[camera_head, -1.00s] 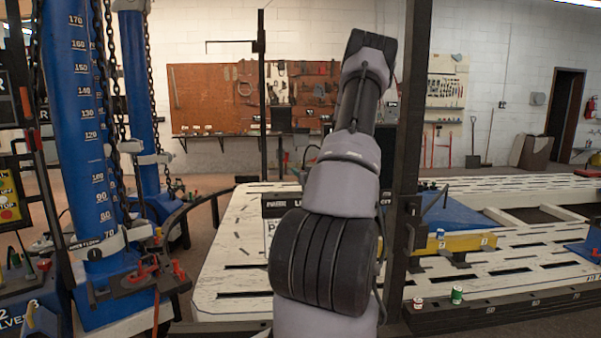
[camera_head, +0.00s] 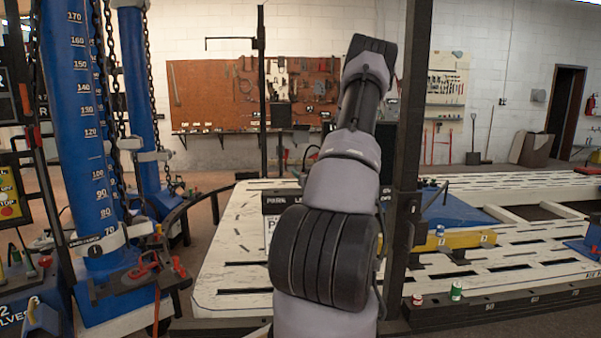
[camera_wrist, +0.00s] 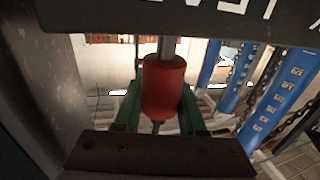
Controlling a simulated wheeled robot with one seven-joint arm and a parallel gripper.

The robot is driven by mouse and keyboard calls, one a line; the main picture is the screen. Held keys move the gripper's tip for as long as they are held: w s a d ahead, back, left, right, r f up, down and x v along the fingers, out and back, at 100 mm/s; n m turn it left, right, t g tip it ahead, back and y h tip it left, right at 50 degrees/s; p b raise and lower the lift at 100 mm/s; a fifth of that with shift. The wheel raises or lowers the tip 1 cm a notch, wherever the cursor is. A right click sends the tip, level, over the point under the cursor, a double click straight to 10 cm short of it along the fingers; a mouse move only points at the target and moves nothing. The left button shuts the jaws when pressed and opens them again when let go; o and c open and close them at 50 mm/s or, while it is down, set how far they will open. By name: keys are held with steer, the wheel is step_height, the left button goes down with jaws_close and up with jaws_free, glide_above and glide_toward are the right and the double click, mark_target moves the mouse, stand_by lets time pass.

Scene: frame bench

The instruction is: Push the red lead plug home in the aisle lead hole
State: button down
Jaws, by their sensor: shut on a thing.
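The red lead plug (camera_wrist: 164,88) is a red cylinder in the middle of the wrist view. Its grey metal pin (camera_wrist: 168,48) points up toward a dark panel (camera_wrist: 215,14) with pale lettering. The panel's edge cuts across the pin's upper end, so I cannot tell whether the tip is in a hole. My gripper (camera_wrist: 161,105) is shut on the plug, with a green finger on each side of the red body. The aisle lead hole itself is not visible. In the head view my own arm hides the gripper and plug.
A dark upright post (camera_head: 409,150) stands right of my arm. A blue column (camera_head: 82,130) with hanging chains is at left. A grey surface lies close left in the wrist view.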

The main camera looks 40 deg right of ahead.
steer(key=shift+f, duration=1)
steer(key=shift+c, duration=2)
jaws_free()
steer(key=v, duration=1.1)
steer(key=shift+w, duration=0.1)
